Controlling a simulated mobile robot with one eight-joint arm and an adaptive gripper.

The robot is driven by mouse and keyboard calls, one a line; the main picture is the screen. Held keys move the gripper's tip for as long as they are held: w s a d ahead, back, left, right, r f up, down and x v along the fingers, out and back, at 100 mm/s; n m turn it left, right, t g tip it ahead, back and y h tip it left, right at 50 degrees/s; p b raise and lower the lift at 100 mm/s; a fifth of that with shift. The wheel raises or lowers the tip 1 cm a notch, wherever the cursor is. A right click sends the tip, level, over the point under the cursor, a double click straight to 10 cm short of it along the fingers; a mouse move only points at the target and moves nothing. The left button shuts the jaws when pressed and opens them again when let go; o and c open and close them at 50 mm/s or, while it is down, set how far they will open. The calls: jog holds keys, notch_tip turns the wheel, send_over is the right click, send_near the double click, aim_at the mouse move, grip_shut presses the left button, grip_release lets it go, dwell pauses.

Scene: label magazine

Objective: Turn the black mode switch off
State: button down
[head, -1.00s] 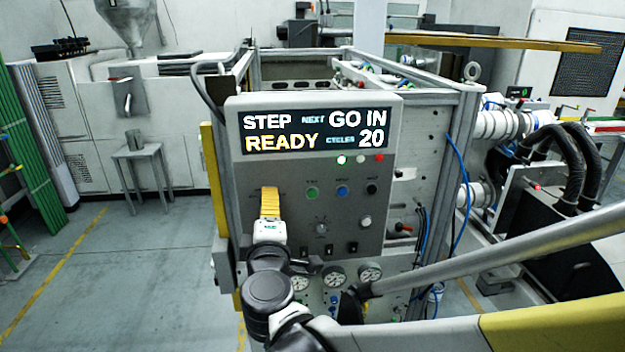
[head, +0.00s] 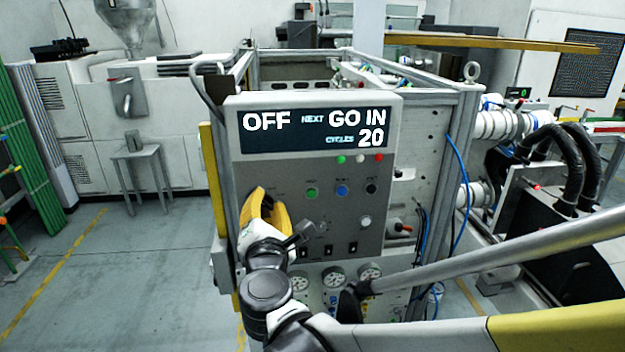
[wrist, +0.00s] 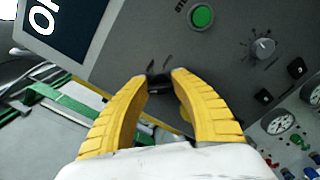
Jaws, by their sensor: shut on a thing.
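The black mode switch (wrist: 159,84) sits on the grey control panel (wrist: 130,50), between the tips of my yellow-fingered gripper (wrist: 160,82) in the wrist view. The fingers are closed on the switch from both sides. In the head view my gripper (head: 264,197) is at the panel's left side and tilted, and it hides the switch there. The display (head: 315,130) on top of the panel reads OFF, NEXT GO IN, CYCLES 20.
Green (head: 312,193), blue (head: 342,190) and black buttons, a grey knob (wrist: 263,48) and small black switches lie right of my gripper. Gauges (head: 334,277) line the panel below. A grey metal frame stands behind the panel. Open floor lies to the left.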

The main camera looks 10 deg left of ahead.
jog(key=shift+r+n, duration=0.1)
jog(key=shift+n, duration=2.1)
jog(key=c, duration=1)
grip_release()
jog(key=shift+c, duration=0.2)
jog(key=v, duration=1.2)
